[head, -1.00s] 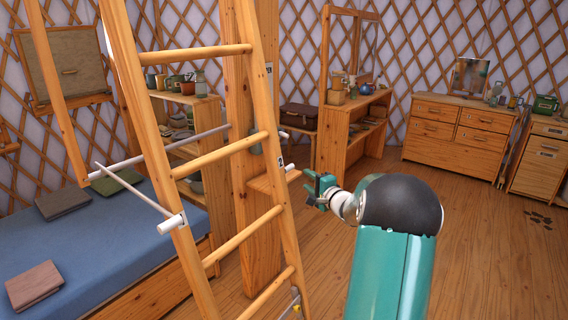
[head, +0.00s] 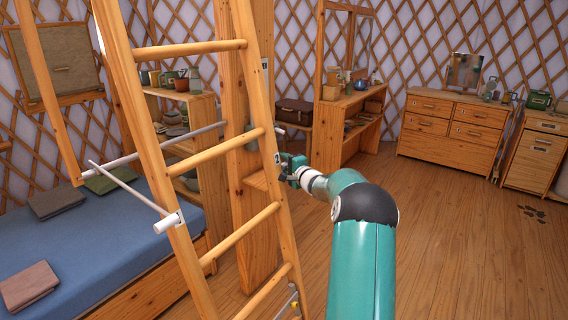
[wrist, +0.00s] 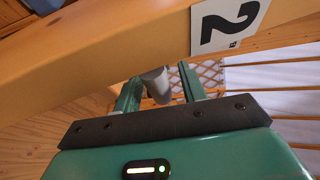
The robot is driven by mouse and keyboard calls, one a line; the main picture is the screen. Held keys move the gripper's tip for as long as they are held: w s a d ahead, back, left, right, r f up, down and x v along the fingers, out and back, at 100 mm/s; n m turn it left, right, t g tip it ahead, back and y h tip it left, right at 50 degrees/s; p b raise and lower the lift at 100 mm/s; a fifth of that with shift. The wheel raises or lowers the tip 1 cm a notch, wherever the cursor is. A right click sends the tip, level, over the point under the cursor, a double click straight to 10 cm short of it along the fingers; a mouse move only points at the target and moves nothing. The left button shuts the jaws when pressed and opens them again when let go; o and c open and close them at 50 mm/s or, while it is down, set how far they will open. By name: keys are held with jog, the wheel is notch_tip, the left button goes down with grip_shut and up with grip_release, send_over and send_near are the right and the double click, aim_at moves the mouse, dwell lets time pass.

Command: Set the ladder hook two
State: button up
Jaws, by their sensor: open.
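The wooden ladder (head: 205,155) stands at left centre, leaning. A tag with a black 2 (wrist: 225,22) is on its rail, large in the wrist view. Beside that rail, the pale grey rounded end of ladder hook two (wrist: 157,84) shows between my fingers. My gripper (head: 290,170) is at the right rail in the head view and hides that end there. In the wrist view my gripper (wrist: 160,76) is open, one finger on each side of the grey end; contact cannot be told. A white rod with a white collar (head: 168,222) crosses the left rail.
A bed with a blue cover (head: 90,245) lies behind the ladder at left. A wooden post and shelf (head: 245,180) stand close behind the rungs. A dresser (head: 455,130) is at the back right.

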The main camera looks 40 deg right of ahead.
jog(key=shift+w+d, duration=0.1)
jog(key=shift+w, duration=0.3)
grip_shut()
jog(key=shift+s, duration=0.15)
jog(key=s+d+r+n+g, duration=0.2)
jog(key=s+r+g, duration=0.4)
jog(key=g, duration=0.4)
jog(key=shift+s+r+n+h, duration=0.25)
jog(key=shift+r+n+h, duration=0.2)
jog(key=shift+r, duration=0.3)
jog(key=shift+s+d+r, duration=0.1)
dwell(0.6)
